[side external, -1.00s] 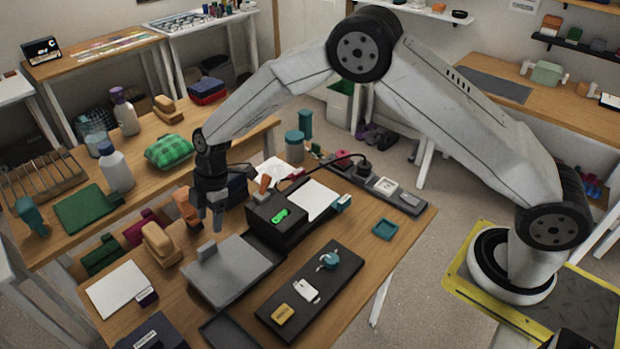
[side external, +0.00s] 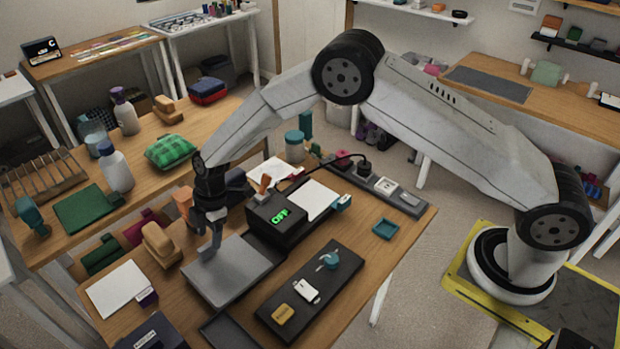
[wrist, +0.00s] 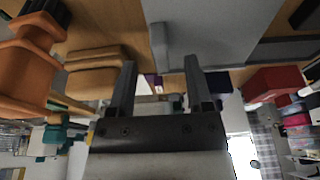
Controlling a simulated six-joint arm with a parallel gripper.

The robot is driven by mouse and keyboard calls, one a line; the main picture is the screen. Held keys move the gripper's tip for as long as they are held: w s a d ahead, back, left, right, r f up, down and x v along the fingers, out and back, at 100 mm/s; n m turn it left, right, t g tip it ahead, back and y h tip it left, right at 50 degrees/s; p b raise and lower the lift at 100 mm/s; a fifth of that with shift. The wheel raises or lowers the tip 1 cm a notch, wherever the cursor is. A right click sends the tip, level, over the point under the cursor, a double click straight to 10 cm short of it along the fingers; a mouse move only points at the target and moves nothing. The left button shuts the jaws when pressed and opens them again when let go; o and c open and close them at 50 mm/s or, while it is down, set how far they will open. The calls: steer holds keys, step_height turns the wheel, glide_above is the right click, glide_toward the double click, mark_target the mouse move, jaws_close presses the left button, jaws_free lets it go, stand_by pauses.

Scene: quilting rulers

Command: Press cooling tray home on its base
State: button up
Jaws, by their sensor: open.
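The cooling tray (side external: 236,275) is a flat grey plate with a small upright tab (side external: 207,253) at its left edge. It lies at the dark base (side external: 266,254), which shows as a band beside the black box. I cannot tell whether a gap is left under the tray. My gripper (side external: 211,241) is open, pointing down just above the tab. In the wrist view, the tray (wrist: 205,28) fills the top, and its light grey tab (wrist: 158,46) lies between the spread fingers of my gripper (wrist: 160,75). Contact cannot be made out.
A black box with a green OFF display (side external: 281,217) stands behind the tray. A dark mat (side external: 311,290) with small items lies to the right. A tan clamp-like block (side external: 160,244) and an orange one (side external: 186,205) stand close left of my gripper. White paper (side external: 115,288) lies at front left.

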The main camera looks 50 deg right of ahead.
mark_target(209, 244)
steer(key=shift+x, duration=1.6)
jaws_close()
